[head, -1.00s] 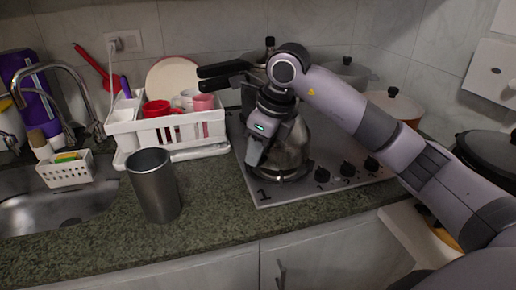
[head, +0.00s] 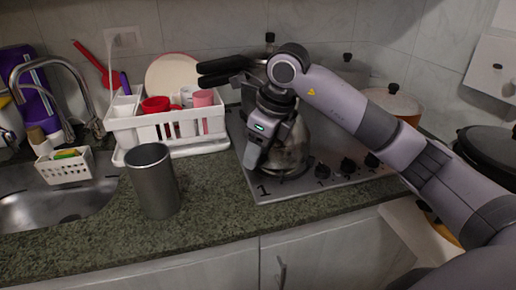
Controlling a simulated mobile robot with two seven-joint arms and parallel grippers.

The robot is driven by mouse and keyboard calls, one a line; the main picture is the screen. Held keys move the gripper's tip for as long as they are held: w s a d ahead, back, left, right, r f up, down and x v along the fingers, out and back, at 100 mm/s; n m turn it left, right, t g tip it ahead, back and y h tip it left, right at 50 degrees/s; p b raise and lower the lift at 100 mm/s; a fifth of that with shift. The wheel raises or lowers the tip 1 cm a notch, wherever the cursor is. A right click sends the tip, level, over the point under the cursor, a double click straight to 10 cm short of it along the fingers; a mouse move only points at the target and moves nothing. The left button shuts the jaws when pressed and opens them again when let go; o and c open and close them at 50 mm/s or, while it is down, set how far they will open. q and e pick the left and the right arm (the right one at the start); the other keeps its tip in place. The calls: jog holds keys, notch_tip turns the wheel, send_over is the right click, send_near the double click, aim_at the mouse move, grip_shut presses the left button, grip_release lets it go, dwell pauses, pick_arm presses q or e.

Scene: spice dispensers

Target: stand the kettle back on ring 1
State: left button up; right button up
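The steel kettle (head: 294,152) appears upright at the front left of the hob, over the ring beside the printed "1" (head: 262,189). My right arm covers its top and left side. I cannot tell whether its base sits flat on the ring. My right gripper (head: 259,145) is at the kettle's upper left side, pointing down. Its fingertips are hidden or too dark to make out, so its grip on the kettle is unclear. My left gripper is not in view.
A steel cup (head: 153,184) stands on the counter (head: 210,215) left of the hob (head: 330,183). A white dish rack (head: 185,148) with cups stands behind it. Two dark bars (head: 221,65) stick out left of my wrist. A pot (head: 392,102) stands at the back right.

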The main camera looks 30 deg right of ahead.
jog(key=shift+r, duration=0.15)
jog(key=shift+r+p, duration=0.25)
jog(key=shift+p, duration=0.1)
jog(key=v, duration=1.2)
jog(key=shift+r, duration=0.2)
